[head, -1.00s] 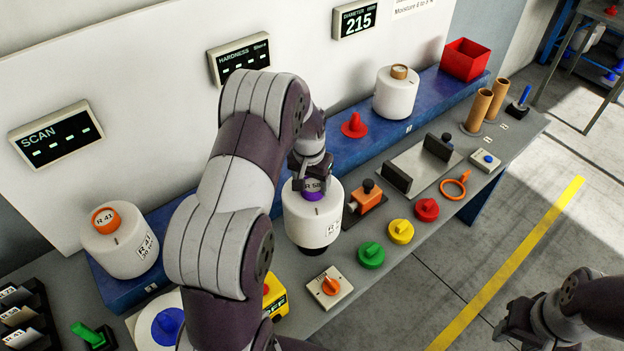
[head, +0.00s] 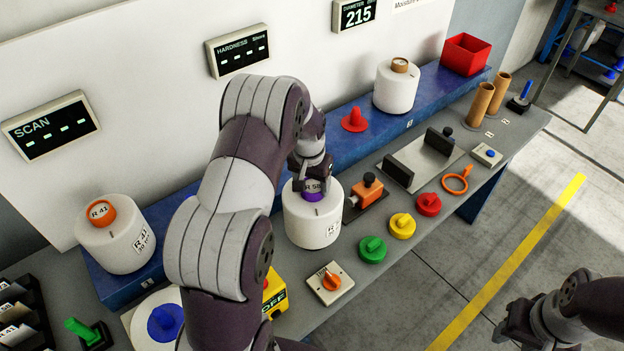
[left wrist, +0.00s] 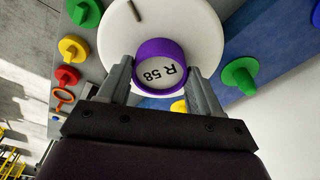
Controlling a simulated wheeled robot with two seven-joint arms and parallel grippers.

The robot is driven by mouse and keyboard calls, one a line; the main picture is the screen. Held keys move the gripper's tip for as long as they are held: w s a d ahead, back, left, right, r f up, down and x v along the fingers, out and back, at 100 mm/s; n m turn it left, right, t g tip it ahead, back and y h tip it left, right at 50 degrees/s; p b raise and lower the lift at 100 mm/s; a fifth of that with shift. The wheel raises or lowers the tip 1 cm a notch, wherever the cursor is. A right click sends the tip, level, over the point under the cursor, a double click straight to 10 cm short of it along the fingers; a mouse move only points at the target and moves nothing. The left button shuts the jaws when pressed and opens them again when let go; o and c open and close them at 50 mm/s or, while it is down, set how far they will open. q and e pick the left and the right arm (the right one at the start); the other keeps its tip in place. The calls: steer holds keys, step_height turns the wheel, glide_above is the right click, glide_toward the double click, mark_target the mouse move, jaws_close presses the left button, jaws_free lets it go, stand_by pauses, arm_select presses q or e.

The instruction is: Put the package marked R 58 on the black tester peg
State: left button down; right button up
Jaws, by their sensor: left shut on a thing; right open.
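The package marked R 58 (head: 312,222) is a white bobbin with a purple tube end, upright on the grey bench in the head view. My left gripper (head: 312,180) is above it, shut on the purple tube end (head: 313,196). In the left wrist view the purple end with its R 58 label (left wrist: 160,68) lies between the fingers of my left gripper (left wrist: 160,85). The black tester peg does not show now; the package covers the spot where something black showed earlier. My right gripper (head: 510,325) is open and empty at the lower right, over the floor.
An orange block device (head: 368,192) stands close to the right of the package. Green (head: 372,249), yellow (head: 402,226) and red (head: 428,204) knobs line the bench front. A package marked R 41 (head: 117,238) and a brown-tubed package (head: 396,88) stand on the blue shelf.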

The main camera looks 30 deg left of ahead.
arm_select(q)
steer(key=shift+w+f+b, duration=0.15)
steer(key=shift+f+b, duration=1.25)
steer(key=shift+f, duration=1.2)
steer(key=shift+c, duration=0.9)
jaws_free()
steer(key=shift+o, duration=0.3)
steer(key=shift+s+f, duration=0.1)
steer(key=shift+s, duration=0.15)
steer(key=r+b, duration=0.1)
steer(key=r, duration=0.3)
steer(key=s+r+b, duration=0.1)
steer(key=r, duration=0.3)
steer(key=r+b, duration=0.2)
steer(key=r, duration=0.2)
steer(key=shift+s+d+r, duration=0.15)
steer(key=shift+s, duration=0.1)
steer(key=shift+r, duration=0.25)
